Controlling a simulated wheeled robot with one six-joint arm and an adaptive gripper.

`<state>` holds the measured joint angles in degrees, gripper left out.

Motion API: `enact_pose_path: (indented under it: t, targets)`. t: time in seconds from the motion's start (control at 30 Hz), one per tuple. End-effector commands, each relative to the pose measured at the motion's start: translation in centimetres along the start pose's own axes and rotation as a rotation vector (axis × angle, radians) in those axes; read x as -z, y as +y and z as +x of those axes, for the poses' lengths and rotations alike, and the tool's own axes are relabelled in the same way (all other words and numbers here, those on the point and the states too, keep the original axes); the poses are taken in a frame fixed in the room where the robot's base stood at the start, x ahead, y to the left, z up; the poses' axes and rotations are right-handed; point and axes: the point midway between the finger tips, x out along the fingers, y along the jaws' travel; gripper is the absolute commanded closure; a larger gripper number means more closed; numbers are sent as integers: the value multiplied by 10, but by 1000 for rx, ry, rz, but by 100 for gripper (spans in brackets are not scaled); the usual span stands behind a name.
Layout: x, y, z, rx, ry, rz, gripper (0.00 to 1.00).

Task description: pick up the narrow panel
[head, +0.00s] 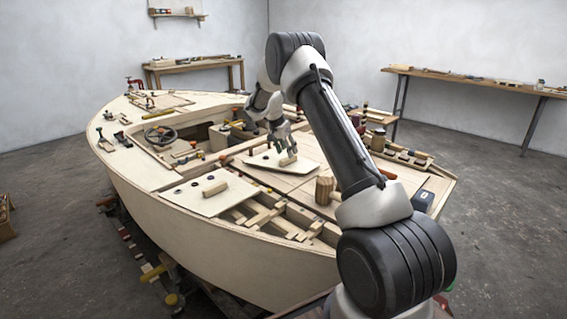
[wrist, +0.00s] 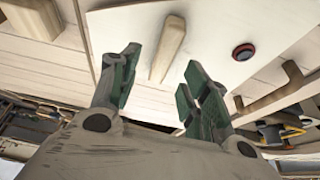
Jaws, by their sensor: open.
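A pale panel (head: 270,163) with a light wooden bar handle (head: 289,161) lies on the deck right below my gripper (head: 281,142). I cannot tell for sure that it is the narrow panel; a second pale panel (head: 203,203) with a similar handle lies nearer, to the left. In the wrist view the panel (wrist: 125,30) fills the upper middle, with its handle (wrist: 167,48) between and beyond the green-padded fingertips of my gripper (wrist: 158,75). The fingers are apart with nothing between them. Contact with the handle does not show.
A dark round cap with a red ring (wrist: 243,52) sits on the panel. A steering wheel (head: 160,135) and open framed bays with loose blocks (head: 265,217) lie to the left and front.

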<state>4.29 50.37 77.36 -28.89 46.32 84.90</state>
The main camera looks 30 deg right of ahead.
Motion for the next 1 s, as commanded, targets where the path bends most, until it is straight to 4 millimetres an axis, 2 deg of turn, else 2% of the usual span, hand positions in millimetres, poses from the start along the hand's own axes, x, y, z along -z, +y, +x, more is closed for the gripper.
enact_pose_path:
  t: [0.23,0.47,0.57,0.73,1.0]
  targets:
    - [-1,-3,39,-3,-3,0,54]
    - [-1,-3,42,-1,-2,-1,54]
    - [-1,-3,42,-1,-2,-1,68]
    - [-1,-3,42,-1,-2,-1,99]
    - [0,-3,41,0,-2,-1,100]
